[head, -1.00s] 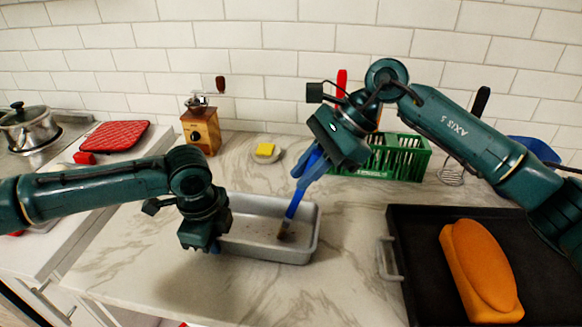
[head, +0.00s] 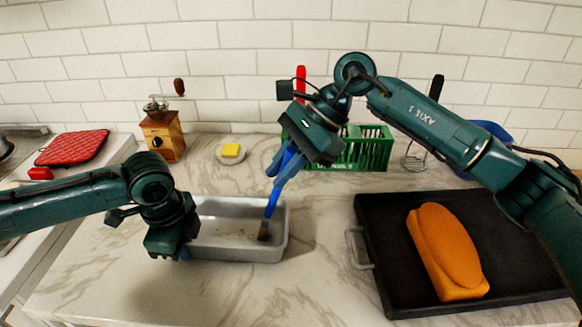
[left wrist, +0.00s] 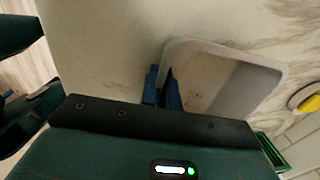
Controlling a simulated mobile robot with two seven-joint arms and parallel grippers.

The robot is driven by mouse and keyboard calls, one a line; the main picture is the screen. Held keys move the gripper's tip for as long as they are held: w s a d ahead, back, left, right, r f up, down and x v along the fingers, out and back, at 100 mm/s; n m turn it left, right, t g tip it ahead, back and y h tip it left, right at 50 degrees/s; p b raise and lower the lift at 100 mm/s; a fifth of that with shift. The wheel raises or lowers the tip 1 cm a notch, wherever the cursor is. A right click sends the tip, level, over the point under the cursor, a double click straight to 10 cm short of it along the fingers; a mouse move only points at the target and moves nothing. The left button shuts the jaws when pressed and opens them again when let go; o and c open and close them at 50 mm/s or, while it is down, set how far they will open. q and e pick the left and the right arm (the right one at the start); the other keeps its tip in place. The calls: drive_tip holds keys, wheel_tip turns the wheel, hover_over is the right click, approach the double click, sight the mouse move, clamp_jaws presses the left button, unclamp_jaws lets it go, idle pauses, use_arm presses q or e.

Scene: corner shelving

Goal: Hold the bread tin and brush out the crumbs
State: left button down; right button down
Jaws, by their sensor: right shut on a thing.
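The grey rectangular bread tin (head: 275,215) stands on the marble counter. It also shows in the left wrist view (left wrist: 225,50). My left gripper (head: 183,252) is at its left end; in the left wrist view its blue fingers (left wrist: 163,88) are close together, one on each side of the tin wall. My right gripper (head: 285,162) is shut on the blue brush (head: 272,203) above the tin. The brush tilts, and its dark bristles (head: 263,233) are inside the tin near its right end. Small brownish specks, seemingly crumbs (head: 228,236), lie on the tin floor.
A black tray (head: 385,255) with an orange loaf-shaped thing (head: 445,250) lies on the right. Behind are a green crate (head: 365,148), a small dish with a yellow block (head: 231,152) and a wooden grinder (head: 162,135). The counter in front of the tin is clear.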

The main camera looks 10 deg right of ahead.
drive_tip(key=shift+w+a, duration=0.2)
drive_tip(key=shift+a, duration=0.65)
drive_tip(key=shift+w+a, duration=0.25)
drive_tip(key=shift+a, duration=0.65)
drive_tip(key=shift+w+a, duration=0.2)
drive_tip(key=shift+a, duration=0.65)
drive_tip(key=w+a, duration=0.1)
drive_tip(key=a, duration=0.5)
drive_tip(key=shift+w+a, duration=0.25)
drive_tip(key=shift+w, duration=0.1)
wheel_tip(320, 180, up, 10)
drive_tip(key=shift+r, duration=0.1)
use_arm(q)
drive_tip(key=c, duration=1.6)
unclamp_jaws()
